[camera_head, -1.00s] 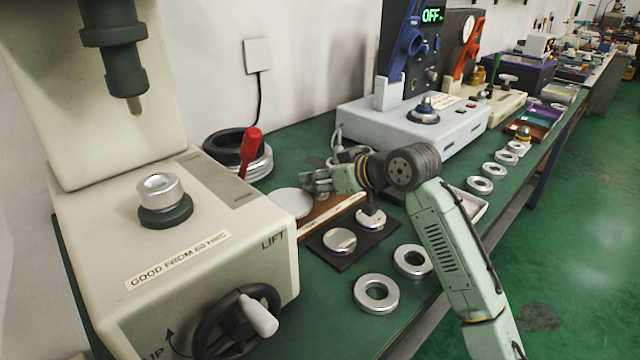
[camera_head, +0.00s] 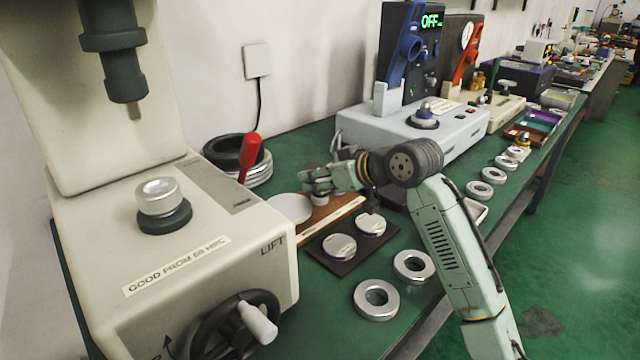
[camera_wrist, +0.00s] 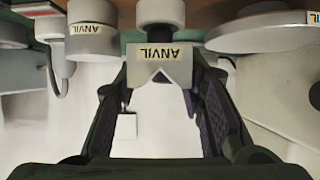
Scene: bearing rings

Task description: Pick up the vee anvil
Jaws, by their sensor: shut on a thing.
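The vee anvil (camera_wrist: 160,66) is a pale metal block with a V notch and a yellow ANVIL label. It appears inverted in the middle of the wrist view. My gripper (camera_wrist: 160,82) is shut on it, with one dark finger on each side. In the head view my gripper (camera_head: 318,181) is over the wooden board (camera_head: 335,216), behind the two dark-mat discs. The anvil is mostly hidden by the fingers there. I cannot tell whether it is clear of the board.
A round labelled anvil (camera_wrist: 92,45) and a wide flat anvil (camera_wrist: 262,32) flank it closely. The hardness tester (camera_head: 215,265) stands left, and a red-handled tool (camera_head: 249,156) is behind. Bearing rings (camera_head: 376,299) lie along the bench's front. A grey-blue instrument (camera_head: 420,130) stands behind my arm.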

